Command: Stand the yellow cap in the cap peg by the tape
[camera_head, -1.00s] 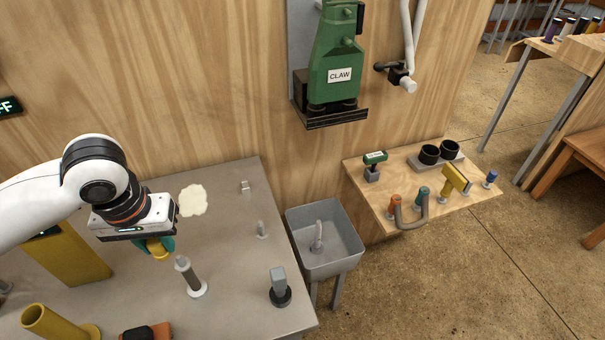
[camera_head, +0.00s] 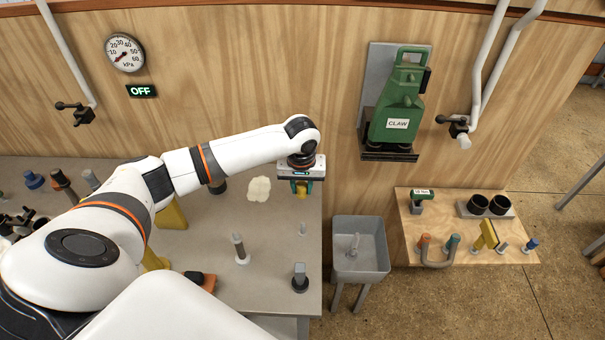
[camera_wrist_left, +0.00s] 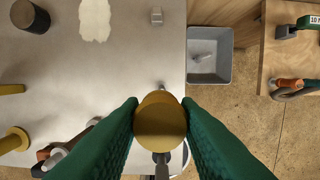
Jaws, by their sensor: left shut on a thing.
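My left gripper (camera_head: 301,192) is shut on the yellow cap (camera_wrist_left: 160,122) and holds it above the right part of the grey bench, pointing down. The cap sits between the green fingers, and its round end faces the wrist camera. In the head view only a little of the yellow cap (camera_head: 301,187) shows below the gripper. A small grey peg (camera_head: 303,229) stands on the bench, nearer to me than the gripper. Another short peg (camera_head: 503,248) stands on the right wooden table beside a yellow tool (camera_head: 488,235). I cannot tell which object is the tape. My right gripper is not in view.
A grey sink (camera_head: 360,262) stands between the bench and the wooden table (camera_head: 440,225).

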